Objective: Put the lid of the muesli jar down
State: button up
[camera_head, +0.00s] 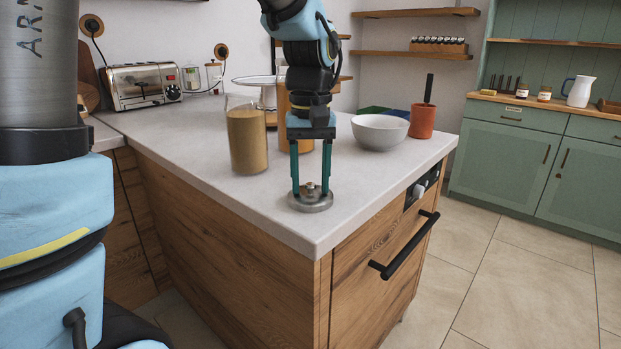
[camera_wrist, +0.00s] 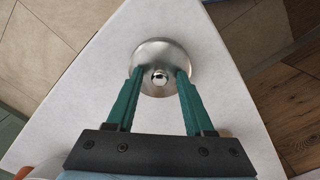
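A round metal lid (camera_head: 311,204) with a small knob lies flat on the white countertop near its front corner. It also shows in the wrist view (camera_wrist: 150,52), with the shiny knob at its centre. My gripper (camera_head: 311,192) points straight down over the lid. Its two green fingers stand on either side of the knob, with a visible gap to it in the wrist view (camera_wrist: 159,74). The fingers are open and hold nothing. A tall glass jar (camera_head: 247,138) with tan contents and no lid on top stands behind and left of the lid.
A second tall container (camera_head: 283,118) stands behind my gripper, partly hidden. A white bowl (camera_head: 379,132) and a terracotta pot (camera_head: 422,121) are to the right. A toaster (camera_head: 143,86) is at the back left. The counter edges are close to the lid.

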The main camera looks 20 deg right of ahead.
aim_at(310, 184)
notch_tip(310, 184, up, 12)
jog(key=shift+r, duration=0.2)
dwell(0.5)
dwell(0.4)
jog(key=w+a+f+n+p, duration=0.1)
jog(key=w+a+f+p, duration=0.15)
jog(key=a, duration=0.25)
jog(key=w+a+f+p, duration=0.2)
jog(key=a+f, duration=0.2)
jog(key=a, duration=0.2)
jog(key=s+a+f+p, duration=0.1)
jog(key=a+f, duration=0.3)
jog(key=a, duration=0.3)
jog(key=s+a+f+n+t+p, duration=0.1)
jog(key=s+a+f, duration=0.1)
jog(key=a+f, duration=0.2)
jog(key=a, duration=0.3)
jog(key=shift+s+a+t+p, duration=0.15)
jog(key=shift+t+p, duration=0.15)
jog(key=shift+p, duration=0.1)
